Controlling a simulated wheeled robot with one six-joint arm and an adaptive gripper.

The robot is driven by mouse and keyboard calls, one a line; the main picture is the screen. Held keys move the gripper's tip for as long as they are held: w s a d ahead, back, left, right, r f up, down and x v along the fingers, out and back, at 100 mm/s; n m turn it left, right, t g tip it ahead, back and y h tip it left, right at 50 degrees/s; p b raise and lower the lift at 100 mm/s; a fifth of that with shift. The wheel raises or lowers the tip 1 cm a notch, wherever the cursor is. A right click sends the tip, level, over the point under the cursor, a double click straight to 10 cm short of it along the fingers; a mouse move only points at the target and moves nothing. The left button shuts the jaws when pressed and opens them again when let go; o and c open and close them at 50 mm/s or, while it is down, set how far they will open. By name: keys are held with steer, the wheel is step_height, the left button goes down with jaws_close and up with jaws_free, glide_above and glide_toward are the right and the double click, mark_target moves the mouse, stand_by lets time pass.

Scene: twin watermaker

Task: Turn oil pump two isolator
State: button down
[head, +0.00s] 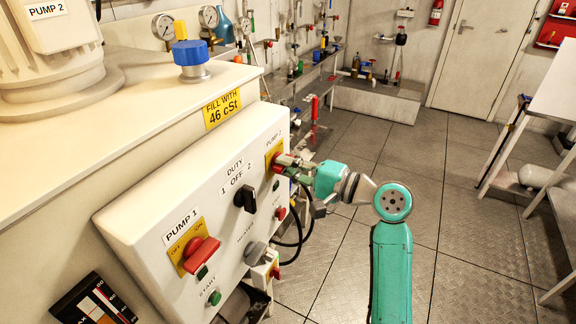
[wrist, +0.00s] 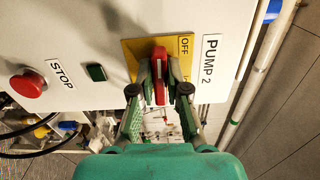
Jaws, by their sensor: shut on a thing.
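The pump two isolator is a red handle (wrist: 159,83) on a yellow plate (wrist: 131,50) marked OFF, beside a PUMP 2 label (wrist: 212,60) in the wrist view. The handle points roughly along the picture's vertical in the wrist view.
Pump 1's red isolator (head: 201,254), the black duty switch (head: 245,196) and a green start button (head: 214,298) share the panel. A red stop button (wrist: 28,84) is near my gripper. Black cables (head: 300,225) hang below.

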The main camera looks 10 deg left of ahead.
steer(key=shift+f+n, duration=0.1)
steer(key=shift+n, duration=0.3)
steer(key=c, duration=1.2)
jaws_free()
steer(key=shift+o, duration=0.2)
steer(key=v, duration=1.2)
